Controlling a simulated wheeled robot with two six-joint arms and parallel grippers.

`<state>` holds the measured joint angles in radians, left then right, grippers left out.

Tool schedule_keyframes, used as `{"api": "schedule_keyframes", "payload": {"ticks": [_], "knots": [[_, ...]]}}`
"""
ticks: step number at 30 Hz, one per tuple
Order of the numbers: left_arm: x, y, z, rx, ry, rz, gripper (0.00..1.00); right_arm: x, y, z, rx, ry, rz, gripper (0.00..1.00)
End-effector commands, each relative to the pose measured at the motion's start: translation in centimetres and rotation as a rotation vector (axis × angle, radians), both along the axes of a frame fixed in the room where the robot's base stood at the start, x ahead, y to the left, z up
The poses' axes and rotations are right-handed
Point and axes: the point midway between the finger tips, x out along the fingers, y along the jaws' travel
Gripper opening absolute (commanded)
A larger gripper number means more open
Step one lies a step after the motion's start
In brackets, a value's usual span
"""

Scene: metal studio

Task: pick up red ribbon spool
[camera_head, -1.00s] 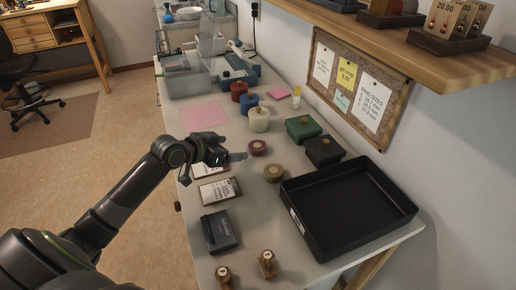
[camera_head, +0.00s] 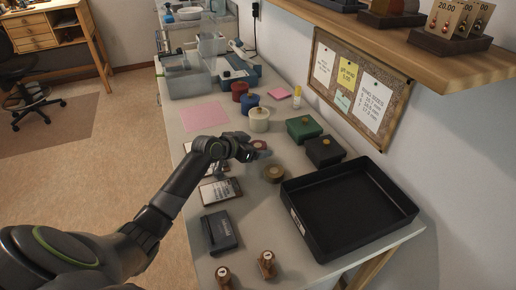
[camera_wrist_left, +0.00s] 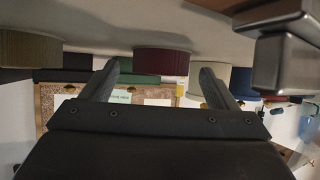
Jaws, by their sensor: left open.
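The red ribbon spool (camera_head: 259,145) stands on the workbench between the cream spool and the tan spool, partly hidden by my left gripper (camera_head: 252,152). In the left wrist view, which is upside down, the red spool (camera_wrist_left: 162,62) shows in the gap between the two dark fingers. My left gripper is open, with its fingers pointing at the spool. I cannot tell whether either finger touches it. My right gripper is in neither view.
A tan spool (camera_head: 274,173) and a cream spool (camera_head: 259,119) stand close by. Blue (camera_head: 249,102) and dark red (camera_head: 239,91) cylinders stand farther back. Green (camera_head: 303,129) and black (camera_head: 324,151) boxes and a black tray (camera_head: 292,207) are to the right. Cards lie below the arm.

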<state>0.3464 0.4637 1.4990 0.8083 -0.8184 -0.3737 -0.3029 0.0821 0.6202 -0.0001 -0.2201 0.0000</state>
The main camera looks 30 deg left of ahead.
Motion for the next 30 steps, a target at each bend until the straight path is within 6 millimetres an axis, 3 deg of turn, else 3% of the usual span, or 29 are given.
{"api": "schedule_keyframes", "payload": {"ticks": [8, 20, 26, 30], "knots": [[0.3, -0.1, -0.1, 0.0, -0.001, 0.0, 0.81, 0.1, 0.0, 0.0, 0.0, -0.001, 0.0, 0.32], [0.3, -0.1, -0.1, 0.001, -0.001, 0.0, 0.33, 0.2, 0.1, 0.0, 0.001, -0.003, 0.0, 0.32], [0.3, -0.1, 0.0, 0.001, -0.001, 0.0, 0.33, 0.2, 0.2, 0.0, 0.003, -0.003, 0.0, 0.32], [0.3, 0.0, 1.3, 0.002, -0.005, -0.001, 0.33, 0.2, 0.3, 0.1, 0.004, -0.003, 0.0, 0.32]]}}
